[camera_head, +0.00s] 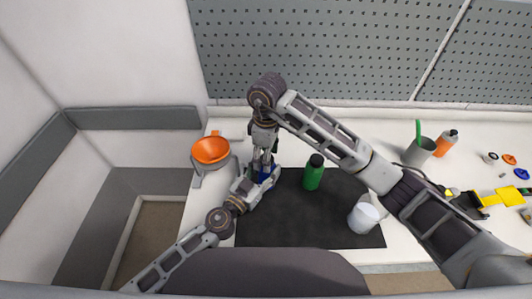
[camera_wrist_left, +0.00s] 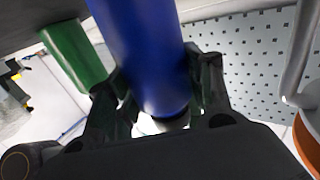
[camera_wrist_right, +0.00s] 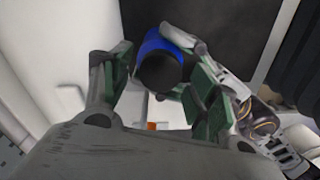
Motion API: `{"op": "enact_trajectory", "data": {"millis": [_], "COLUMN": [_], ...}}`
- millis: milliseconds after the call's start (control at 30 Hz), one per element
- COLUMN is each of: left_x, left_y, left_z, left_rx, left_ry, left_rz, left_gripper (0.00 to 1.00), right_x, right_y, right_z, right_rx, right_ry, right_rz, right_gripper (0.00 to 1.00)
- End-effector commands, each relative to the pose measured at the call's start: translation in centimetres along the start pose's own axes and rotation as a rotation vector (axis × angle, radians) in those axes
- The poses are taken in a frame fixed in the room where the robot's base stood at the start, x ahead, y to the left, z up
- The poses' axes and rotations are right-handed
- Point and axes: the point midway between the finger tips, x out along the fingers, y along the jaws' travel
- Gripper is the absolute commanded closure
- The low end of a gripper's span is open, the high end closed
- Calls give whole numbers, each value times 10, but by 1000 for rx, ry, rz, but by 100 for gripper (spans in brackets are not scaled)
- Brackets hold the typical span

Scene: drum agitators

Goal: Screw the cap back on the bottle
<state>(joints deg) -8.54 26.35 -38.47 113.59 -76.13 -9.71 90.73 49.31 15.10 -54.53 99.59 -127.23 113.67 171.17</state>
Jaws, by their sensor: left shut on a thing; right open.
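My left gripper (camera_head: 252,184) is shut on a blue bottle (camera_head: 267,174) at the left end of the dark mat. The left wrist view shows the blue bottle (camera_wrist_left: 145,50) between its fingers. In the right wrist view a round black cap (camera_wrist_right: 160,71) sits at the top of the blue bottle (camera_wrist_right: 155,42). I cannot tell how tightly it sits. My right gripper (camera_wrist_right: 157,88) is open and points down from above, one finger on each side of the cap. In the head view the right gripper (camera_head: 264,157) partly hides the bottle's top.
A green bottle (camera_head: 314,175) with a black top stands on the dark mat (camera_head: 290,225). An orange funnel (camera_head: 210,150) stands at the left. A grey cup (camera_head: 419,153) and an orange bottle (camera_head: 446,143) stand at the back right.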

Motion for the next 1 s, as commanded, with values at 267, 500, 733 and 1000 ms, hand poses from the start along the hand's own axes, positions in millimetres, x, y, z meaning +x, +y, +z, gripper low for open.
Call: {"op": "enact_trajectory", "data": {"millis": [267, 500, 733, 1000], "left_x": [0, 0, 0, 0], "left_y": [-1, -1, -1, -1], "left_z": [0, 0, 0, 0], "left_rx": [2, 2, 2, 2], "left_ry": [-1, 0, 0, 0], "left_rz": [-2, -2, -2, -2], "left_gripper": [100, 100, 100, 100], "right_x": [-2, -7, -13, -19], "right_y": [0, 0, 0, -1], "right_z": [-1, -3, -6, -8], "right_rx": [-69, -245, -455, -700], "right_ry": [1, 3, 5, 3], "right_rz": [3, 10, 17, 24], "right_gripper": [40, 40, 40, 40]}}
